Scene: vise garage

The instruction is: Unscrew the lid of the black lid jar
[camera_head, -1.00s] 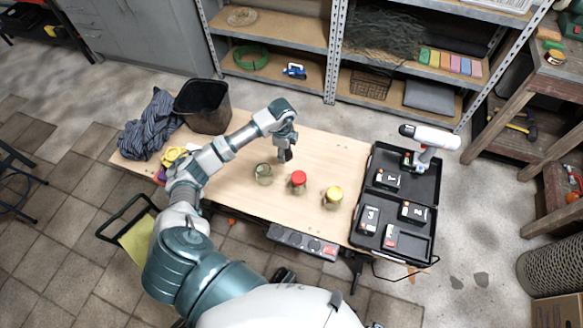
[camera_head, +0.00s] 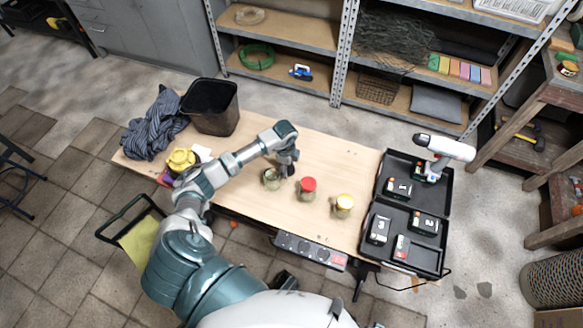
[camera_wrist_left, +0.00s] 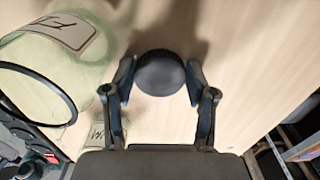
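The black lid (camera_wrist_left: 161,75) sits between the two fingertips of my left gripper (camera_head: 287,166), off any jar and above the tabletop. In the wrist view the left gripper (camera_wrist_left: 160,78) has its fingertips against both sides of the lid. The greenish glass jar (camera_head: 271,180) stands upright just left of the gripper and shows no lid. In the wrist view this jar (camera_wrist_left: 90,62) fills the left side, with a handwritten label and a dark ring at its mouth. My right gripper is not in view.
An open black case (camera_head: 378,208) with a drill lies at the right end. A black bin (camera_head: 212,108) and striped cloth (camera_head: 150,132) are at the left.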

